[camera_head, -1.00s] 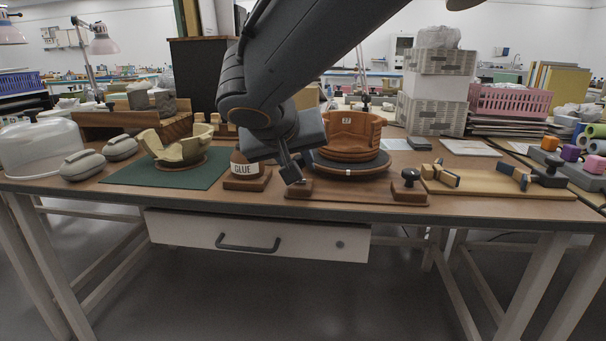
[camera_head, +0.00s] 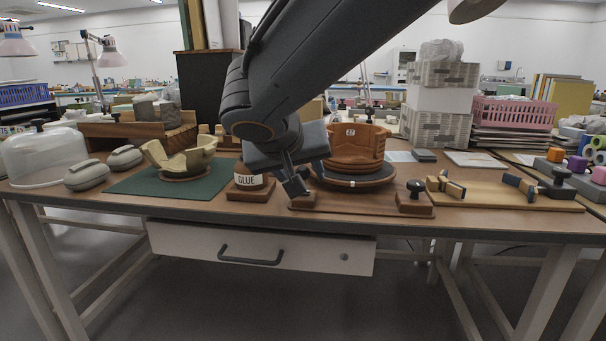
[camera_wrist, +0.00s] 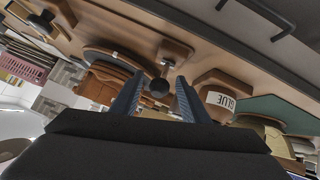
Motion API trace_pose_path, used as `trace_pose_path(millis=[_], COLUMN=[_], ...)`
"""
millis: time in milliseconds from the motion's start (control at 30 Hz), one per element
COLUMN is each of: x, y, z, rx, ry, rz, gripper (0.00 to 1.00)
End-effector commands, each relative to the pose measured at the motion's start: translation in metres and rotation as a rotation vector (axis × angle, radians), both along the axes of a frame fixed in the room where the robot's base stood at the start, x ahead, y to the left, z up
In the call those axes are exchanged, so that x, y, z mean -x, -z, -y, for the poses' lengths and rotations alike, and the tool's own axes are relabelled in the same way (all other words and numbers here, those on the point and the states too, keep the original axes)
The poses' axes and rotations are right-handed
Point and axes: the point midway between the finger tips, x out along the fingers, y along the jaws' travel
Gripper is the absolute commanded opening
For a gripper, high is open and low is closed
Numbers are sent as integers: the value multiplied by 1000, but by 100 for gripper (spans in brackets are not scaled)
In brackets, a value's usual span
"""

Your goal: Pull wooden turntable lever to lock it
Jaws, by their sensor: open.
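The wooden turntable (camera_head: 350,181) has a dark round top and carries a reassembled brown vessel (camera_head: 352,142). A wooden base strip (camera_head: 355,203) runs along its front. My gripper (camera_head: 296,186) is over the left end of this strip. In the wrist view my gripper (camera_wrist: 157,97) is open, and a dark ball knob (camera_wrist: 158,88) shows between its fingers. Whether the fingers touch it is unclear. A wooden block (camera_wrist: 175,51) lies beside this knob. In the head view my gripper hides the knob.
A glue pot (camera_head: 248,181) stands close left of my gripper. Further left is a green mat (camera_head: 130,182) with a pale broken bowl (camera_head: 180,156). A wooden board with clamps (camera_head: 500,192) lies to the right. The drawer (camera_head: 260,247) is below the table edge.

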Motion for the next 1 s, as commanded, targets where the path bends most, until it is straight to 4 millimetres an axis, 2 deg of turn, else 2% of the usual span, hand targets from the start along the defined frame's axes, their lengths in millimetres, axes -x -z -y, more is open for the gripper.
trace_pose_path(millis=[167, 600, 1000], x=[5, 53, 59], y=[-6, -46, -49], z=[-2, -13, -14], rx=[-1, -1, 0], ry=[-1, -3, -1], rz=[2, 1, 0], gripper=[41, 41, 41])
